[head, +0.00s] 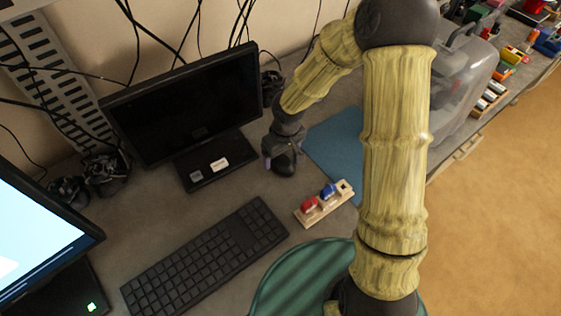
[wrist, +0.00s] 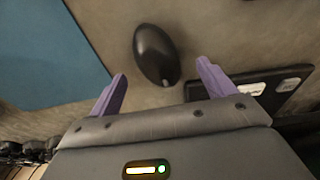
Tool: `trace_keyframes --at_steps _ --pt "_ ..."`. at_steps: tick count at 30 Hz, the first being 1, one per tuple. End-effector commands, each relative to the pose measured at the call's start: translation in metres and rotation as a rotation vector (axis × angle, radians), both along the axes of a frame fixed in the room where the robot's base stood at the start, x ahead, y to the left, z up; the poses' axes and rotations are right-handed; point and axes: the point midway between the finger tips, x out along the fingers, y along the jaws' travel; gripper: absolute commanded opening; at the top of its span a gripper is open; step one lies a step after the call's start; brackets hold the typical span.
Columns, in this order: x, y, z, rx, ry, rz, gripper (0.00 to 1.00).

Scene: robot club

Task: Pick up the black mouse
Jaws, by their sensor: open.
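The black mouse (wrist: 154,55) lies on the grey desk in the wrist view, a little beyond my fingertips and roughly centred between them. In the head view the mouse (head: 283,165) shows just below the end of my arm, partly covered by it. My gripper (wrist: 162,78) is open, with its two purple fingers apart and nothing between them. In the head view my gripper (head: 274,150) is small and dark, above the desk beside the monitor stand.
A black monitor (head: 185,105) on its stand (head: 205,170) is close left of my gripper. A blue mat (head: 335,140) lies to the right. A wooden block with red and blue pieces (head: 322,205) and a black keyboard (head: 205,260) are nearer. Bare desk lies between them.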

Motion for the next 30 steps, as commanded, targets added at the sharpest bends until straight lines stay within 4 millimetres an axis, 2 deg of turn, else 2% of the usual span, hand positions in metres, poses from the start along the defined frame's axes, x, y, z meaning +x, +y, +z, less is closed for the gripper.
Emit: trace_keyframes --at_steps 6,9,25,26,30 --pt "0.005 0.000 -0.032 -0.001 0.003 -0.001 0.82" --pt "0.006 0.001 -0.039 0.000 0.001 0.000 0.82" --pt "0.006 0.002 -0.040 0.000 0.001 0.002 0.82" --pt "0.006 0.002 -0.040 0.000 0.001 0.002 0.78" --pt "0.006 0.002 -0.039 0.000 0.001 0.001 0.51"
